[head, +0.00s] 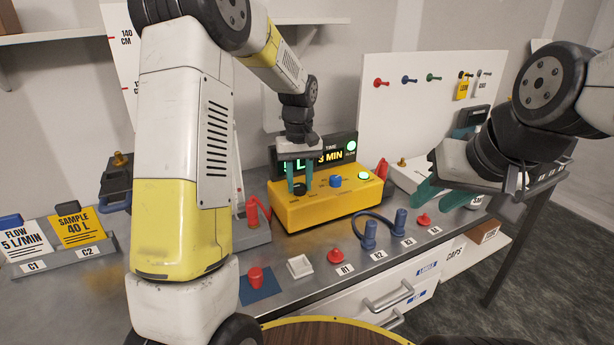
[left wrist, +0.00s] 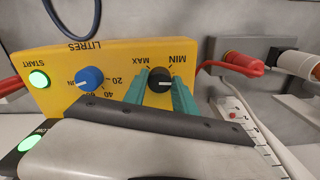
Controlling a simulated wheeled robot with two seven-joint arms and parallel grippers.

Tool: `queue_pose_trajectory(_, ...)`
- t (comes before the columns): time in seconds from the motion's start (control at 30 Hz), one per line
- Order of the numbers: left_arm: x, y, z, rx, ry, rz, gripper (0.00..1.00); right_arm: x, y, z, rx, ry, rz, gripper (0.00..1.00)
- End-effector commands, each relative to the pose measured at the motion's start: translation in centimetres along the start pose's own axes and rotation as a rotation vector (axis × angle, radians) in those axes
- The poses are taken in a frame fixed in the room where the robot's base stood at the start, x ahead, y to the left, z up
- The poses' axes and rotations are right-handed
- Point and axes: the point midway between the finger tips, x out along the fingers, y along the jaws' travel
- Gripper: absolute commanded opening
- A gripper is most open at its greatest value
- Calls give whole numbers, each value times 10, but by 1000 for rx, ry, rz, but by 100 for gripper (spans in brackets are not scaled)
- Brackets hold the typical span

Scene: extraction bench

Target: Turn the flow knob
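The black flow knob (head: 299,187) is on the sloped face of the yellow control box (head: 325,211), at its left. In the left wrist view the knob (left wrist: 160,80) sits between MIN and MAX labels, its white mark pointing to the right there. My left gripper (head: 299,178) reaches down from above with one teal finger on each side of the knob. In the left wrist view its fingers (left wrist: 161,88) look close against the knob's sides, with no clear gap. My right gripper (head: 440,194) is open and empty, to the right of the box.
A blue knob (head: 336,181) with LITRES marks and a lit green START button (head: 363,176) share the box face. A display (head: 335,152) stands behind. Blue plugs (head: 370,236), a cable and a red plug (head: 424,220) are in front.

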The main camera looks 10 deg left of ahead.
Motion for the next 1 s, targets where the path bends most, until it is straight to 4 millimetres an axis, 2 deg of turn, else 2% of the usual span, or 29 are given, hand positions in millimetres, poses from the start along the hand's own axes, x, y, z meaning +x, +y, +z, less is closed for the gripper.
queue_pose_trajectory(0.03, 0, 0, 0, 0, 0, 0, 21, 0, 0, 0, 0, 0, 0, 36)
queue_pose_trajectory(0.13, 0, 0, 0, 0, 0, 0, 1, 0, 0, 0, 0, 0, 0, 36)
queue_pose_trajectory(0.17, 0, 0, 0, 0, 0, 0, 0, 0, 0, 0, 0, 0, 0, 36)
queue_pose_trajectory(0.47, 0, 0, 0, 41, 0, 0, 0, 0, 0, 0, 0, 0, 0, 36)
queue_pose_trajectory(1.0, -1, -1, 0, 379, 0, 0, 0, 0, 0, 0, 0, 0, 0, 36)
